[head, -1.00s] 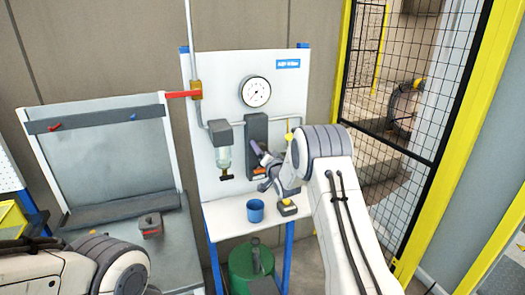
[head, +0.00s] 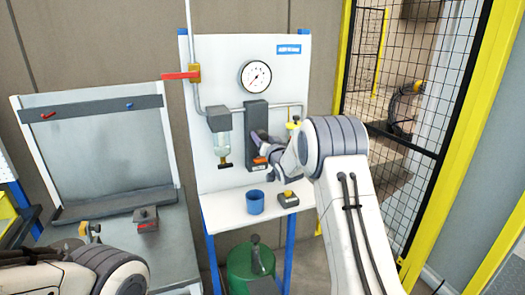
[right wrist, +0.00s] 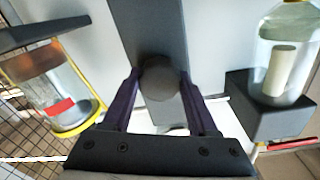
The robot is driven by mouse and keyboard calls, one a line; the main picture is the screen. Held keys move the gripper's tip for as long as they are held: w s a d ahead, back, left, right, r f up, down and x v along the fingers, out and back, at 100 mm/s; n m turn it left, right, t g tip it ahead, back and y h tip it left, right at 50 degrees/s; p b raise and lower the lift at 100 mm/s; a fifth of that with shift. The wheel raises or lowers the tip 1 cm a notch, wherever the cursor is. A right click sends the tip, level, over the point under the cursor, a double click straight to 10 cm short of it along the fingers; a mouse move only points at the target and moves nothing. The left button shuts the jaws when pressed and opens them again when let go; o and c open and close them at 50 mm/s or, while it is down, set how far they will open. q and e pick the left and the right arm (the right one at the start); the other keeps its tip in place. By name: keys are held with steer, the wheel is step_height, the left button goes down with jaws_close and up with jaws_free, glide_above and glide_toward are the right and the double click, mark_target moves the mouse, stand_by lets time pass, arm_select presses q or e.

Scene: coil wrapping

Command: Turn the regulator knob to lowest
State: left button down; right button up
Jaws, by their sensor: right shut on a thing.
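The regulator is a tall dark block (head: 256,115) on the white panel, below the round gauge (head: 256,76). Its round dark knob (right wrist: 160,78) shows in the right wrist view. My right gripper (right wrist: 160,88) has a finger on each side of the knob and is shut on it. In the head view my right gripper (head: 262,143) is at the front of the block and hides the knob. The gauge's needle is too small to read. My left arm shows at the lower left; its gripper is not in view.
A clear bowl (head: 222,146) hangs left of the regulator, and a yellow-guarded unit (right wrist: 60,95) is on its other side. A blue cup (head: 255,203) and a small yellow-and-black box (head: 288,199) stand on the shelf below. A mesh fence (head: 400,120) is at right.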

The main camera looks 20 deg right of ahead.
steer(key=n+b, duration=0.3)
steer(key=b, duration=0.1)
steer(key=n+b, duration=0.4)
steer(key=b, duration=0.1)
steer(key=n+b, duration=0.4)
steer(key=b, duration=0.1)
steer(key=shift+f, duration=0.3)
steer(key=n+b, duration=0.2)
steer(key=n, duration=0.1)
steer(key=shift+y, duration=0.3)
steer(key=n+b, duration=0.2)
steer(key=n, duration=0.1)
steer(key=shift+a+n, duration=0.1)
steer(key=shift+n, duration=0.3)
steer(key=n+b, duration=0.1)
steer(key=n, duration=0.2)
steer(key=shift+r+n+b, duration=0.1)
steer(key=shift+n+b, duration=0.2)
steer(key=shift+n+y+b, duration=0.3)
steer(key=shift+n+b, duration=0.15)
steer(key=shift+n, duration=0.85)
steer(key=o, duration=1.4)
steer(key=shift+c, duration=0.2)
